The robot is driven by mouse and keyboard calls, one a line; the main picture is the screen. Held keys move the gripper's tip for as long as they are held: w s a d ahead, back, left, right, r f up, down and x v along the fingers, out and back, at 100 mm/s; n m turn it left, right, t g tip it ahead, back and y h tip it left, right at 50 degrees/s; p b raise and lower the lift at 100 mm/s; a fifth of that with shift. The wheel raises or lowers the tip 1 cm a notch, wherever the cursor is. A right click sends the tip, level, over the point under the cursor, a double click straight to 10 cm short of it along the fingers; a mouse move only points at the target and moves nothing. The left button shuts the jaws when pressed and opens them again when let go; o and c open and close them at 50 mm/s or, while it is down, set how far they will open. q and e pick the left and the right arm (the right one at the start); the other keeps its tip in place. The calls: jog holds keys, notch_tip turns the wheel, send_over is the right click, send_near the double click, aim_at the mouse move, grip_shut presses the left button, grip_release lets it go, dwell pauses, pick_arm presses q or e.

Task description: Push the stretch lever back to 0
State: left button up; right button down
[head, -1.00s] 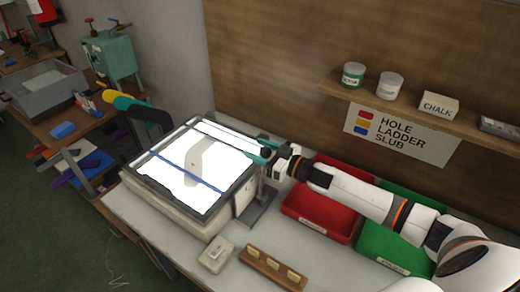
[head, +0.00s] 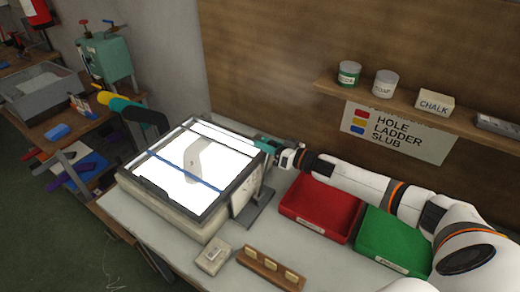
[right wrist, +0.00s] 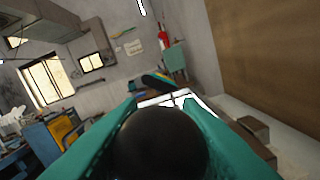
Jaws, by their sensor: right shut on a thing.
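The light box (head: 130,178) has a bright white top with a grey sock shape (head: 193,158) and a blue line across it. The stretch lever stands at the box's right side; its round black knob (right wrist: 160,147) fills the lower middle of the right wrist view. My right gripper (head: 265,146) has teal fingers shut on this knob, one on each side, near the box's back right corner. In the head view the knob is mostly hidden by the fingers. The lever's scale cannot be read. My left gripper is not in view.
A red tray (head: 318,232) and a green tray (head: 375,265) lie under and in front of my right arm. A small pale box (head: 212,256) and a wooden block with pale pieces (head: 270,270) sit at the front. A shelf (head: 440,112) runs along the wooden wall.

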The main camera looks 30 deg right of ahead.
jog(key=shift+f, duration=0.1)
jog(key=c, duration=1)
grip_release()
jog(key=shift+d, duration=0.15)
jog(key=shift+c, duration=0.2)
jog(key=shift+s+d+f, duration=0.1)
jog(key=shift+s+d, duration=0.05)
jog(key=shift+s, duration=0.15)
jog(key=b+v, duration=0.2)
jog(key=v, duration=0.9)
jog(key=shift+s+d, duration=0.1)
jog(key=shift+s, duration=0.05)
